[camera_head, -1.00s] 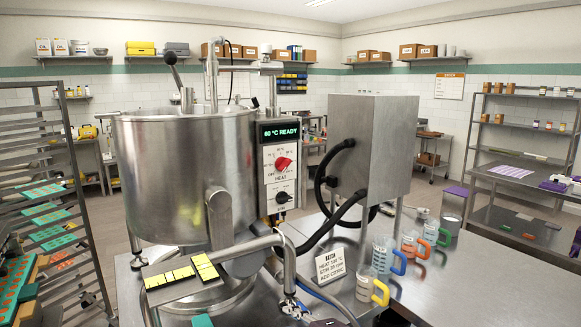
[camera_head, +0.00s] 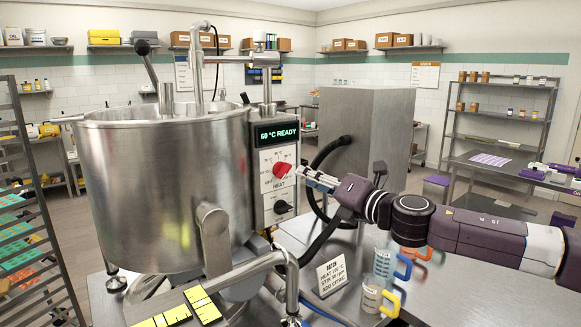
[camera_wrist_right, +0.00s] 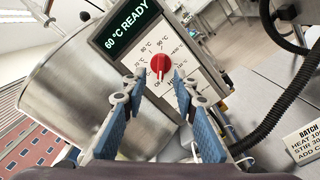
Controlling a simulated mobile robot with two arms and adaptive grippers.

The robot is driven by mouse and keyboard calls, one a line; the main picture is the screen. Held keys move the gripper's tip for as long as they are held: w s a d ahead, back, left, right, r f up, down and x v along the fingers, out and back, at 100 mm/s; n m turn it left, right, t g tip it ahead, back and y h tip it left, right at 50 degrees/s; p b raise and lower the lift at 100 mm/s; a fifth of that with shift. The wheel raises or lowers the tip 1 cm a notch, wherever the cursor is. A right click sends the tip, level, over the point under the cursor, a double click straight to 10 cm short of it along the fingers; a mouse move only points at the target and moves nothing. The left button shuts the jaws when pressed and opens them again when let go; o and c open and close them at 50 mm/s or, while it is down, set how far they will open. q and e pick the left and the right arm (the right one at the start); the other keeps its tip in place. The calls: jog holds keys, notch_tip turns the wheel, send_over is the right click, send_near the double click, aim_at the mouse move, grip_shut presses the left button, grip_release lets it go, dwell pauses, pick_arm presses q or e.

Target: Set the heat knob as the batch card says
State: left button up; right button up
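The red heat knob (camera_head: 282,170) sits on the white dial plate of the kettle's control box, below a display (camera_head: 277,134) reading "60 °C READY". It also shows in the right wrist view (camera_wrist_right: 160,62), with temperature marks around it; its exact setting is unclear. My right gripper (camera_head: 299,172) is in front of the knob, just to its right in the head view. In the right wrist view its blue fingers (camera_wrist_right: 158,84) are spread, with the knob beyond the gap; contact is not visible. The batch card (camera_head: 331,274) stands on the bench; its heat figure is cut off in the wrist view (camera_wrist_right: 304,143). My left gripper is out of view.
A black knob (camera_head: 282,207) sits below the heat knob. The steel kettle (camera_head: 160,190) stands left of the panel. A black hose (camera_head: 320,245) curves under my right arm. Measuring jugs with coloured handles (camera_head: 372,295) stand on the bench, and a steel cabinet (camera_head: 362,125) stands behind.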

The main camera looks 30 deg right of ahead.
aim_at(288, 171)
jog(key=w+p, duration=0.3)
jog(key=w, duration=0.1)
jog(key=shift+a+r, duration=0.15)
jog(key=shift+a, duration=0.1)
jog(key=w, duration=0.1)
jog(key=w+p, duration=0.1)
jog(key=shift+w+a+f+p, duration=0.1)
jog(key=shift+w+f+p, duration=0.15)
jog(key=shift+w+p, duration=0.15)
jog(key=shift+w+f, duration=0.15)
jog(key=shift+w, duration=0.05)
jog(key=shift+s, duration=0.1)
jog(key=c, duration=0.5)
jog(key=shift+c, duration=1.1)
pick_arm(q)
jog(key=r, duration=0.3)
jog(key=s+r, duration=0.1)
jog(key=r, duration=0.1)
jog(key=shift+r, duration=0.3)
pick_arm(e)
grip_shut()
